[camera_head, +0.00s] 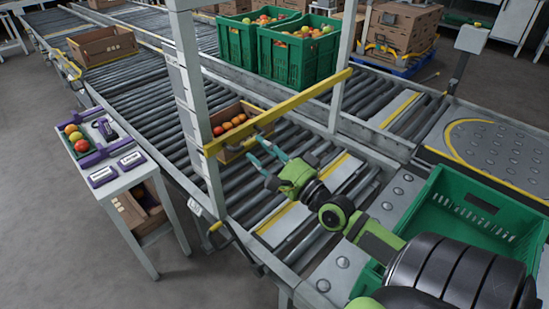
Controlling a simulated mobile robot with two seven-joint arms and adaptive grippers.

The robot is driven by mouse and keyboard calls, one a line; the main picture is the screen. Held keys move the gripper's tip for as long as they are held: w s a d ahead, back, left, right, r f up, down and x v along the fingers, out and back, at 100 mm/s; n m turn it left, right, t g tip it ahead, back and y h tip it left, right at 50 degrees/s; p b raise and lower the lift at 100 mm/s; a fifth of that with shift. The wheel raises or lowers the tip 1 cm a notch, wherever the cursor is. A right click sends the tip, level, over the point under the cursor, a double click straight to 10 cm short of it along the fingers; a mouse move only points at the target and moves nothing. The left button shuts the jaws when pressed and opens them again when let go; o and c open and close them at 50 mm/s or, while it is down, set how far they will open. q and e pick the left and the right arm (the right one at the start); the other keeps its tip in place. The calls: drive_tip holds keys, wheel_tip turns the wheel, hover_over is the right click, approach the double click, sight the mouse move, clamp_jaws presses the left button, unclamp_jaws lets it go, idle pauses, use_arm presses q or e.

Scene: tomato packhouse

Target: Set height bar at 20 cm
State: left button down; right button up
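The height bar (300,98) is a long yellow bar that crosses the roller conveyor between two pale grey posts. Its left end is at the front post (193,100), which carries a white strip of marks too small to read. The bar's far end is at the rear post (343,60). A small dark fitting shows under the bar near its left part. My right gripper (256,149) is open, its two teal fingers apart, close to the near side of the bar by this fitting. I cannot tell whether it touches. My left gripper is not in view.
A brown crate of tomatoes (246,147) sits on the rollers beyond the bar. Green crates (292,62) of tomatoes stand farther back. An empty-looking green crate (448,210) is at right. A side table (125,176) with tomatoes and purple-edged items stands at left.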

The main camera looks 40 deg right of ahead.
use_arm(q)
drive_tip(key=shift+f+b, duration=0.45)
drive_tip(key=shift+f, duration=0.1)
use_arm(e)
drive_tip(key=shift+v, duration=1.85)
